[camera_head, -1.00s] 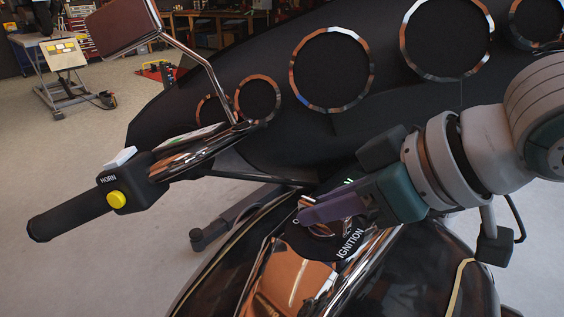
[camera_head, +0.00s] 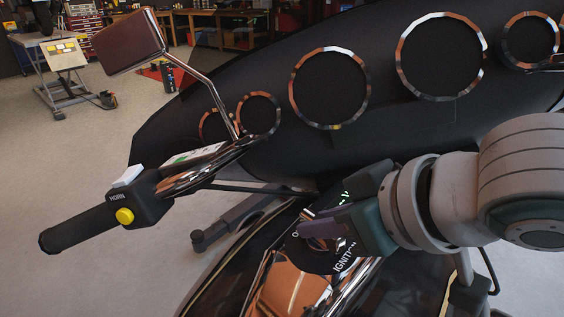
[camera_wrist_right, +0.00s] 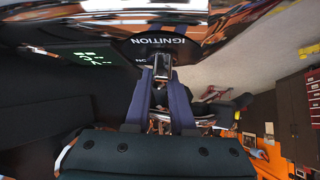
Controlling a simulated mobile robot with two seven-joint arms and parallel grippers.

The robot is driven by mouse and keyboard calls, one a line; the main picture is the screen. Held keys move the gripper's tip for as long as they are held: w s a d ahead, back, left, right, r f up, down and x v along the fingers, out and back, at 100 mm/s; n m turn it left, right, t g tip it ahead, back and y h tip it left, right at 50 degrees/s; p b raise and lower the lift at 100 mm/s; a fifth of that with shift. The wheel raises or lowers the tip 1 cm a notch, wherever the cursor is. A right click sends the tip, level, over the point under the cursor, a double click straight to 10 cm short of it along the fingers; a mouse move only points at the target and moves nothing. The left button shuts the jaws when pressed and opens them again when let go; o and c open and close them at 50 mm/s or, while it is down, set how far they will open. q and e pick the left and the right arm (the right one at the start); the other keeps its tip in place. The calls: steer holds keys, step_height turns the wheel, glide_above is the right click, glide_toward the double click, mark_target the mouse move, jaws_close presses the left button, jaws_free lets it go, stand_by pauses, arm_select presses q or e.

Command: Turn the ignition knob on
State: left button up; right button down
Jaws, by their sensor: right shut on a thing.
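The black ignition switch plate (camera_head: 318,262) with white IGNITION lettering sits low in the middle of the head view, and the plate (camera_wrist_right: 165,46) is upside down at the top of the wrist view. The metallic ignition knob (camera_wrist_right: 161,66) stands between my right gripper's fingers, and the fingers hide most of it in the head view. My right gripper (camera_head: 303,231) reaches in from the right and is shut on the knob; its two purple fingers (camera_wrist_right: 161,76) flank the knob in the wrist view. My left gripper is not in view.
Green lit marks (camera_wrist_right: 91,58) show on a dark surface in the wrist view. The handlebar grip (camera_head: 80,229) with a yellow horn button (camera_head: 124,216) is at left. A mirror (camera_head: 130,42) rises above it. The dark fairing with round gauges (camera_head: 330,88) is behind my gripper.

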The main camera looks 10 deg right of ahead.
steer(key=m+h+p, duration=0.2)
steer(key=shift+s+a+r+m+t, duration=0.1)
steer(key=shift+a+r+m+t, duration=0.1)
steer(key=shift+m+t, duration=0.15)
steer(key=m+h, duration=0.2)
steer(key=shift+f+m+p, duration=0.25)
steer(key=shift+m+p, duration=0.1)
steer(key=shift+p, duration=0.05)
steer(key=m+h, duration=0.2)
steer(key=shift+f+m+h+b, duration=0.1)
steer(key=shift+m+h+b, duration=0.2)
steer(key=shift+h+b, duration=0.1)
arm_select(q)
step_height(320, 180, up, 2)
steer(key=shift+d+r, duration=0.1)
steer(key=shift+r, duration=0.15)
arm_select(e)
steer(key=shift+m+h, duration=0.5)
steer(key=shift+m, duration=0.1)
steer(key=shift+d+h, duration=0.15)
steer(key=shift+h, duration=0.15)
steer(key=c, duration=0.8)
jaws_free()
steer(key=shift+o, duration=0.2)
